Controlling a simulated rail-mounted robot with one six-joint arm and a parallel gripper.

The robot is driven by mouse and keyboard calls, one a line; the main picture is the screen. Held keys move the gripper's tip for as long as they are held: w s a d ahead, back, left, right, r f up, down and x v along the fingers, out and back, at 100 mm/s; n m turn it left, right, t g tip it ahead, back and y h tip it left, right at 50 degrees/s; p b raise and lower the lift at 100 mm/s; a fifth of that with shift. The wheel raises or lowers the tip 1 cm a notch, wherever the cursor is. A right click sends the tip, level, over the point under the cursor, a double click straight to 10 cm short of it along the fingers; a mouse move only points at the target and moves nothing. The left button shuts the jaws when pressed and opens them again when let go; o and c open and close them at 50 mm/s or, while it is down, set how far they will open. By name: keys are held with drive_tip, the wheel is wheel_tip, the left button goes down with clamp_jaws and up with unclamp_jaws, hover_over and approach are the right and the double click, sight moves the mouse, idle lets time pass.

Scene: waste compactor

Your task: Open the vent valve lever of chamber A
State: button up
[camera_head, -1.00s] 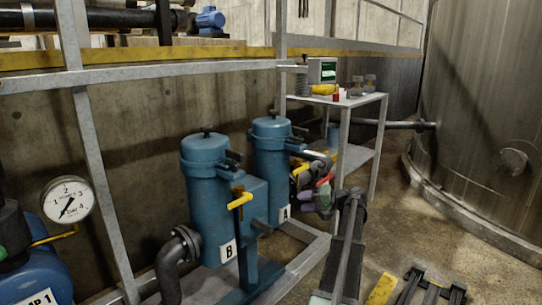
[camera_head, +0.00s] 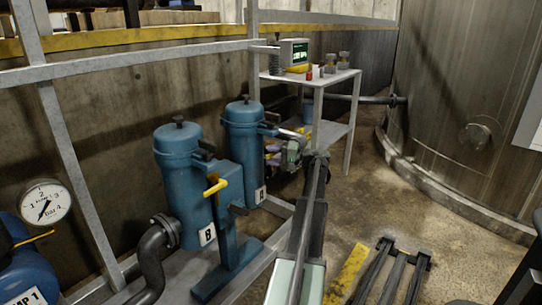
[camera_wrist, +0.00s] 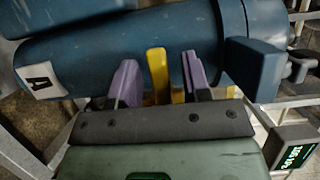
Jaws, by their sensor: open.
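Chamber A (camera_head: 242,140) is the blue cylinder labelled "A", behind chamber B (camera_head: 178,150) in the head view. My gripper (camera_head: 276,148) is at chamber A's right side, with its purple fingers toward it. In the wrist view chamber A (camera_wrist: 85,55) lies sideways across the top, with its label at left. My gripper (camera_wrist: 158,70) is open there, and a yellow lever (camera_wrist: 157,70) shows between its fingers. More yellow shows beside and behind the right finger. Whether the fingers touch the lever I cannot tell. In the head view my gripper mostly hides this lever.
Chamber B has its own yellow lever (camera_head: 215,187). A grey metal table (camera_head: 320,78) with a small display box (camera_head: 294,51) stands behind. A large steel tank (camera_head: 455,110) is at right. A yellow floor strip (camera_head: 347,272) and dark frame parts (camera_head: 395,272) lie in front.

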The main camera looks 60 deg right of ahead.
drive_tip(key=shift+w, duration=0.15)
clamp_jaws()
